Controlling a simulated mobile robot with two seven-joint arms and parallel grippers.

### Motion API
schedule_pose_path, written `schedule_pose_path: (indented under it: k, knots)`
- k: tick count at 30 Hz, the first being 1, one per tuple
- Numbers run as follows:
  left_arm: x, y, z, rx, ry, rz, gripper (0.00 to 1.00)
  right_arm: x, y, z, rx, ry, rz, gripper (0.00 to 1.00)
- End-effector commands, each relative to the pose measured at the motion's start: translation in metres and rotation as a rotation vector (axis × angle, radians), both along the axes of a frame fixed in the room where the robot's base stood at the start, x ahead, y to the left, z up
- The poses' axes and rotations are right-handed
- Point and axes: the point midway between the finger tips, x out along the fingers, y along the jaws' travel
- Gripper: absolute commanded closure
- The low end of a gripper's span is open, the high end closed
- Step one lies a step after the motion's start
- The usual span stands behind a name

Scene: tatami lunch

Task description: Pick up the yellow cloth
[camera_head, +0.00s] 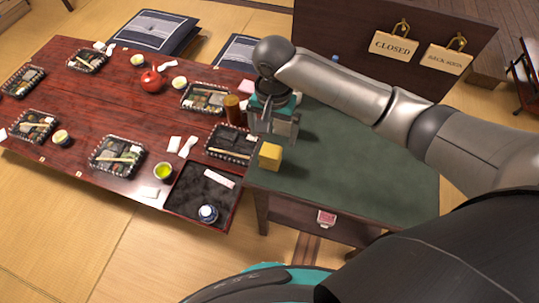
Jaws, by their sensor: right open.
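A small yellow block-shaped thing (270,156), which looks like the folded yellow cloth, lies at the front left corner of the green-topped table (350,165). My right gripper (272,138) points down just behind and above it. The gripper is open, and nothing shows between its fingers. Whether the fingertips touch the cloth, I cannot tell. My right arm reaches in from the right across the green table. My left gripper is not in view.
A low red-brown table (100,170) with several bento trays, cups and a red teapot (152,81) stands at left, close to the green table. A brown panel (345,35) with signs rises behind. The green table's middle is clear.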

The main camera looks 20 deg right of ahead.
Motion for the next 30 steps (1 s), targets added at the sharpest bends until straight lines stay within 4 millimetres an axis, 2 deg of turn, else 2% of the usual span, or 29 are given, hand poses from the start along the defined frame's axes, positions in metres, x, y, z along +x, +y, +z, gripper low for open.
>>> schedule_pose_path:
  k: [1,6,14,21,25,30]
  knots:
    - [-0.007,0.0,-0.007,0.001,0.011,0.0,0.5,0.0,0.0,-0.015,-0.002,0.003,-0.001,0.0]
    - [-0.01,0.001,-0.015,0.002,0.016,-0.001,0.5,0.0,0.0,-0.044,-0.001,0.001,0.0,0.0]
    - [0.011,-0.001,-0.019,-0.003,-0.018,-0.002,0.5,0.002,0.001,-0.062,0.001,-0.001,0.0,0.0]
    - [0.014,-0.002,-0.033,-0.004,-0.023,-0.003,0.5,0.005,0.004,-0.098,-0.001,-0.001,0.0,0.0]
    - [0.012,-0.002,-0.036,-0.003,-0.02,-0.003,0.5,0.005,0.004,-0.107,-0.001,-0.001,0.001,0.0]
    - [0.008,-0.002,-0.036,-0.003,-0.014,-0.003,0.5,0.005,0.004,-0.108,0.0,-0.002,0.001,0.0]
